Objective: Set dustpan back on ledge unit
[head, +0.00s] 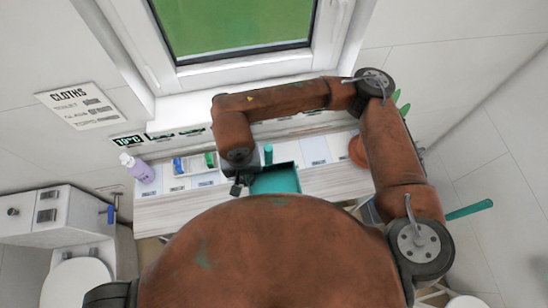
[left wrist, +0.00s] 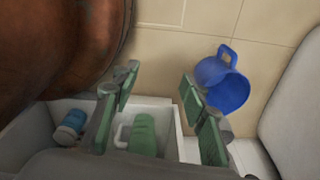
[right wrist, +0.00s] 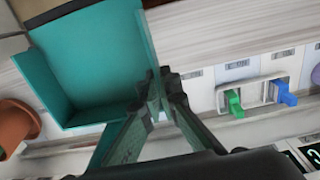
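The teal dustpan (head: 275,181) is at the front edge of the ledge unit (head: 160,217), a pale wood counter with a labelled back strip under the window. In the right wrist view the dustpan (right wrist: 88,58) shows its open tray and raised walls. My right gripper (head: 243,183) is at the dustpan's left side; in the right wrist view its fingers (right wrist: 163,88) close on the side wall. I cannot tell whether the dustpan touches the ledge. My left gripper (left wrist: 160,88) is open and empty, low above a white bin; it is out of the head view.
A lilac pump bottle (head: 138,168) and a small white tray (head: 194,164) with blue and green items stand left on the ledge. A terracotta pot (head: 357,150) stands right. A blue jug (left wrist: 223,80) and a white bin (left wrist: 160,108) are near my left gripper.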

